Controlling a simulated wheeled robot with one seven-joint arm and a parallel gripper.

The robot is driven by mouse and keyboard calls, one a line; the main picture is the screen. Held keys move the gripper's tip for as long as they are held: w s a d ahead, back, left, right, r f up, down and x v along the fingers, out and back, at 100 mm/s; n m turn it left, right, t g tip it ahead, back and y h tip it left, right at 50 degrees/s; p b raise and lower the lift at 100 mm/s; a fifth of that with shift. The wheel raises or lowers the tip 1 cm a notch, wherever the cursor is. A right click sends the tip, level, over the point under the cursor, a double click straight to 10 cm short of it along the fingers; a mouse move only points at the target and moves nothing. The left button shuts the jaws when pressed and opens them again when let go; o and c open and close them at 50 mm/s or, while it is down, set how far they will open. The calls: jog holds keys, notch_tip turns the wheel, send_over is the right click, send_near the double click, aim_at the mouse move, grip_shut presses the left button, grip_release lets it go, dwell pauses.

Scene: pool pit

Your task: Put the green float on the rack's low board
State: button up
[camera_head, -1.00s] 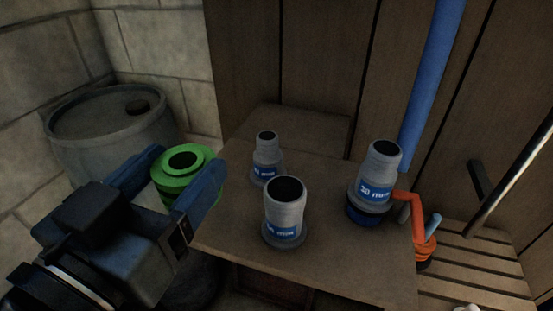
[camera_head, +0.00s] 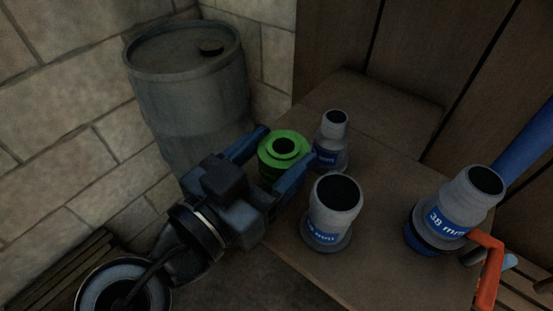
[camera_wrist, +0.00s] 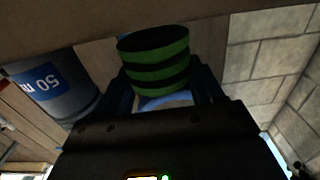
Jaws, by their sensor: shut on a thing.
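The green float (camera_head: 283,148), a ringed disc shape with a dark hole in its top, is held between the two blue fingers of my gripper (camera_head: 286,150). In the wrist view the float (camera_wrist: 155,62) shows green and dark bands between the fingers. My gripper is shut on it, at the left edge of a wooden board (camera_head: 385,245) that carries grey fittings. I cannot tell whether the float touches this board. A raised wooden step (camera_head: 390,105) lies behind it. I cannot tell which surface is the rack's low board.
Grey fittings with blue labels stand on the board: a small one (camera_head: 333,135) right beside the float, a wide one (camera_head: 332,215) and one at right (camera_head: 465,205). A grey barrel (camera_head: 190,95) stands at left. An orange handle (camera_head: 488,265) and blue pipe (camera_head: 525,150) are at right.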

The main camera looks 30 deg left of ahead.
jog(key=shift+f, duration=1)
jog(key=shift+f, duration=0.2)
jog(key=o, duration=1.1)
jog(key=shift+r, duration=0.1)
jog(key=shift+o, duration=0.2)
jog(key=shift+r, duration=0.1)
